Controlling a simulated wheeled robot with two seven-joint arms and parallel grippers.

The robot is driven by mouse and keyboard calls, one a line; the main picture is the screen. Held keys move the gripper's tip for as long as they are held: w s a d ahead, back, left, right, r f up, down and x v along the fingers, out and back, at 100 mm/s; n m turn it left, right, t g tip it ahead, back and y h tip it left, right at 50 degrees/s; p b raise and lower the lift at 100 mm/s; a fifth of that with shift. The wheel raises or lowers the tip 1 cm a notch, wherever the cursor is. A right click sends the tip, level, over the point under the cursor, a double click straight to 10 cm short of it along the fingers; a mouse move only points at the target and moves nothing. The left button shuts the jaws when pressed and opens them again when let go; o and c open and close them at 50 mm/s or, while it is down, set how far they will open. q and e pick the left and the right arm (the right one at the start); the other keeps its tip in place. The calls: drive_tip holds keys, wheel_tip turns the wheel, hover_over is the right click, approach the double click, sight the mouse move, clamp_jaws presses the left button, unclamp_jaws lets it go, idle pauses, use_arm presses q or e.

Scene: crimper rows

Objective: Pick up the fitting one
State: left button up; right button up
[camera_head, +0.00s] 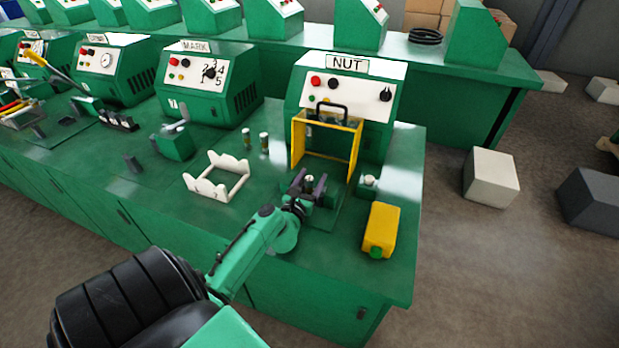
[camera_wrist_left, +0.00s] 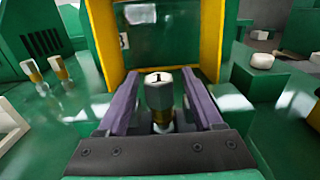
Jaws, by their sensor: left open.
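In the left wrist view, a hex metal fitting with a white top marked "1" (camera_wrist_left: 158,92) stands upright with brass showing below it. It stands between the two purple fingers of my left gripper (camera_wrist_left: 160,115), with a gap on each side. In the head view my left gripper (camera_head: 307,187) is open in front of the NUT machine (camera_head: 347,100), and the fitting (camera_head: 309,179) shows small between its fingers. Two more brass and metal fittings stand to the left; the nearer-left one (camera_head: 246,137) and its neighbour (camera_head: 264,142) also show in the left wrist view (camera_wrist_left: 32,70). My right gripper is not in view.
A yellow guard frame (camera_head: 355,150) stands behind the gripper. A small white-topped green block (camera_head: 369,186) stands close by on the right.

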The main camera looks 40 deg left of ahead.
use_arm(q)
drive_tip(key=shift+w+a+f, duration=0.1)
drive_tip(key=shift+w+a, duration=0.1)
drive_tip(key=shift+w, duration=0.45)
clamp_jaws()
